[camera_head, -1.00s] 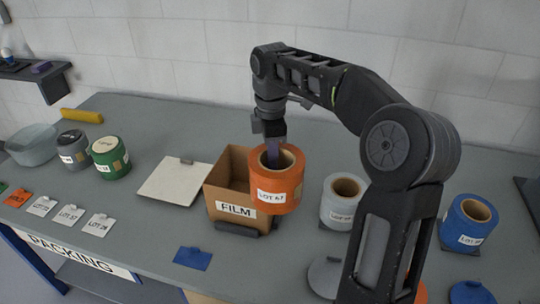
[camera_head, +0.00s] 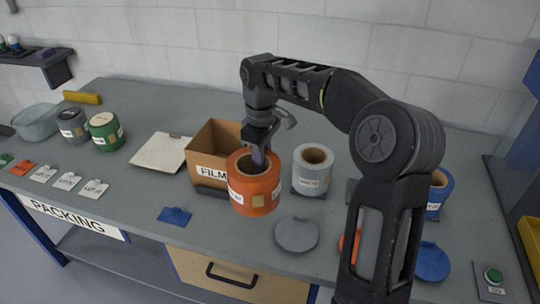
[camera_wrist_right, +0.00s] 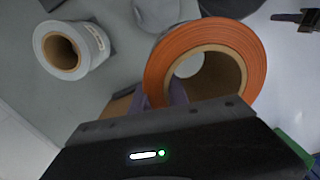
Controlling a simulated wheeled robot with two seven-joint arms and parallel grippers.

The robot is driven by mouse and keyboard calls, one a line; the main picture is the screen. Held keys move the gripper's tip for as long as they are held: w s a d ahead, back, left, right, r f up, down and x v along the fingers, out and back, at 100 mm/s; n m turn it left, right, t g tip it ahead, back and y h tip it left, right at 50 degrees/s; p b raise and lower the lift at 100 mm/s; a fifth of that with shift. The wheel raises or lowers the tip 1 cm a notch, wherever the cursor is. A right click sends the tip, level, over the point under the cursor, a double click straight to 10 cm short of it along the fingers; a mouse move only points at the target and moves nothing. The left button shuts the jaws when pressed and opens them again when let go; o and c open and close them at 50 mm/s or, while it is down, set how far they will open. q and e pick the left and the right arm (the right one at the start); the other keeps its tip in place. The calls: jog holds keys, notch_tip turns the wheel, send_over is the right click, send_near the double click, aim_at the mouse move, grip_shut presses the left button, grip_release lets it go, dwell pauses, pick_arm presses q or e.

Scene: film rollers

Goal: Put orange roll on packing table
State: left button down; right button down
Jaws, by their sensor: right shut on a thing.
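The orange roll (camera_head: 254,190) is a wide ring with a brown core and white labels. My right gripper (camera_head: 262,158) is shut on its wall, with one finger inside the core, and holds it upright in front of the open FILM box. In the right wrist view the orange roll (camera_wrist_right: 232,50) shows end-on beyond the gripper (camera_wrist_right: 165,97). The packing table (camera_head: 130,185) is the grey bench with a PACKING sign on its left front edge. The roll appears raised above the surface. My left gripper is not in view.
The cardboard FILM box (camera_head: 203,150) is just behind the roll. A white roll (camera_head: 313,172) and a grey disc (camera_head: 297,234) are to its right. A blue roll (camera_head: 436,197) is partly behind my arm.

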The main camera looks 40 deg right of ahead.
jog(key=a+f+m, duration=0.1)
jog(key=a, duration=0.1)
jog(key=w+a+f+m, duration=0.1)
jog(key=a+f+m, duration=0.1)
jog(key=a, duration=0.1)
jog(key=w+a+f+m, duration=0.1)
jog(key=a+f, duration=0.1)
jog(key=shift+a+f+m, duration=0.1)
jog(key=shift+a+m, duration=0.15)
jog(key=shift+m, duration=0.15)
jog(key=a+f, duration=0.3)
jog(key=a, duration=0.5)
jog(key=shift+a+f+m, duration=0.3)
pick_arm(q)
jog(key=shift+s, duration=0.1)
pick_arm(e)
jog(key=shift+s+d, duration=0.1)
